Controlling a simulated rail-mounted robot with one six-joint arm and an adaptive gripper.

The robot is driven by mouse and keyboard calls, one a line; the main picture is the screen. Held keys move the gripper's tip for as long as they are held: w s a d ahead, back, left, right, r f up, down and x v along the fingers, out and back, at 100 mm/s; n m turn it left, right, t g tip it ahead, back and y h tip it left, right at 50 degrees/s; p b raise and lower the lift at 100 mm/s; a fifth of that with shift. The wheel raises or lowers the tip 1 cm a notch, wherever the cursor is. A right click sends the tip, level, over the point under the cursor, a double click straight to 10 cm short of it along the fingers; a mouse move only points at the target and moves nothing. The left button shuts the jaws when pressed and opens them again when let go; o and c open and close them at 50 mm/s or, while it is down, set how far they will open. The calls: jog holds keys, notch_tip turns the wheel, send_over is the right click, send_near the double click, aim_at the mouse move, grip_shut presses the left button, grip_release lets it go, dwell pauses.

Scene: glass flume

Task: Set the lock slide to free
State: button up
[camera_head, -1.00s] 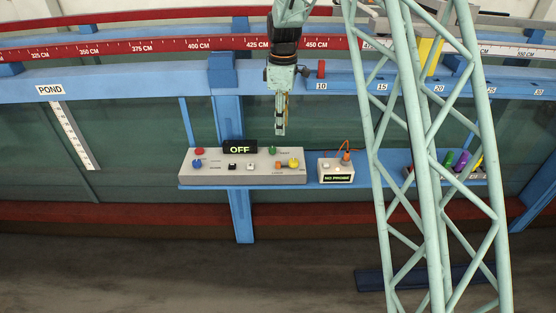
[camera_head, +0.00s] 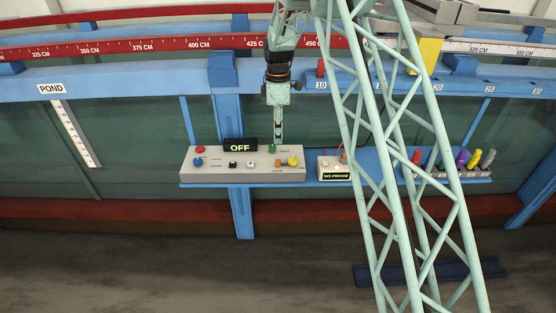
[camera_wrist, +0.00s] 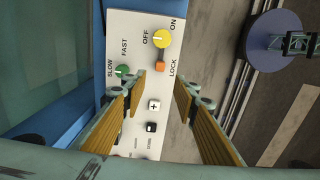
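The lock slide is a small orange block (camera_wrist: 160,68) on the pale control panel (camera_wrist: 127,35), beside the word LOCK in the wrist view. It also shows in the head view (camera_head: 278,163), left of the yellow knob. No "free" marking is readable. My gripper (camera_wrist: 160,84) is open and empty in the wrist view, with yellow-padded fingers spread to either side over the panel. The slide lies between and just beyond the fingertips. In the head view my gripper (camera_head: 279,141) points down at the back of the panel; contact cannot be told.
A yellow ON/OFF knob (camera_wrist: 162,39) sits close to the slide. A green SLOW/FAST knob (camera_wrist: 122,71) is near the left finger. White plus and black buttons lie nearer. The display (camera_head: 240,145) reads OFF. A probe box (camera_head: 334,168) stands to the right.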

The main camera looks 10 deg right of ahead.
aim_at(278, 160)
jog(key=shift+f, duration=0.2)
jog(key=shift+f+p, duration=0.95)
jog(key=shift+f, duration=5.75)
jog(key=shift+c, duration=0.4)
grip_shut()
